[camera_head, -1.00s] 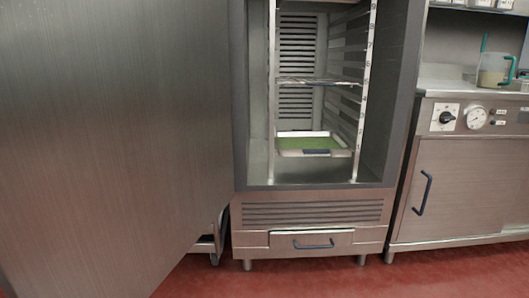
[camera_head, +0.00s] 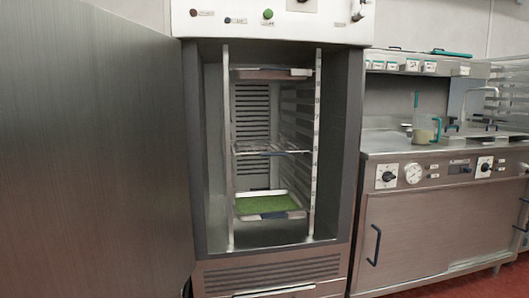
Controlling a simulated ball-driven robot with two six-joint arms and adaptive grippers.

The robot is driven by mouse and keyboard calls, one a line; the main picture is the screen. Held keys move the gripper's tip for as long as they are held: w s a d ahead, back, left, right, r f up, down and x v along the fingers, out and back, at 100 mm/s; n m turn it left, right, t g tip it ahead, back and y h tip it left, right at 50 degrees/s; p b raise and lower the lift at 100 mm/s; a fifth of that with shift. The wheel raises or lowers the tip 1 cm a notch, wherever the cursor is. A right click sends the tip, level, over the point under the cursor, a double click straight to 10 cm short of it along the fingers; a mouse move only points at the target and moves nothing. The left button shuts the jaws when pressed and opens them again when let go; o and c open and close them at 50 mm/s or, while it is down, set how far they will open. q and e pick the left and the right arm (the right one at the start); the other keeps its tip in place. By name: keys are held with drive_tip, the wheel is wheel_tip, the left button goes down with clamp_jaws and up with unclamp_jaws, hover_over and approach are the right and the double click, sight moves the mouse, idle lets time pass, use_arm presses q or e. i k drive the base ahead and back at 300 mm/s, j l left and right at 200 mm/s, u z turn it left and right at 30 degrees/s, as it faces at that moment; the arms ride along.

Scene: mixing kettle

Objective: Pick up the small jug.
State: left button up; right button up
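A small clear jug (camera_head: 424,130) with a teal handle stands on the steel counter (camera_head: 385,146) to the right of the open cabinet. It holds something pale, and a teal utensil (camera_head: 416,100) sticks up at its left side. Neither of my grippers is in view, and nothing is seen touching the jug.
A tall steel cabinet (camera_head: 354,130) stands open in the middle, with a tray of green contents (camera_head: 267,203) low inside. Its large door (camera_head: 90,160) fills the left side. A shelf with small labelled containers (camera_head: 430,67) hangs above the counter, and a tap (camera_head: 480,91) stands farther right.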

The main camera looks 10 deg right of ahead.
sight(424, 124)
drive_tip(key=z, duration=1.3)
drive_tip(key=i+u, duration=0.15)
drive_tip(key=u, duration=0.3)
drive_tip(key=i+l+u, duration=0.15)
drive_tip(key=u, duration=0.35)
drive_tip(key=i+l+u, duration=0.25)
drive_tip(key=l, duration=0.4)
drive_tip(key=i+l+u, duration=0.25)
drive_tip(key=i+l, duration=0.15)
drive_tip(key=l, duration=0.3)
drive_tip(key=i+l+u, duration=0.15)
drive_tip(key=l, duration=0.2)
drive_tip(key=i+l+u, duration=0.1)
drive_tip(key=l, duration=0.25)
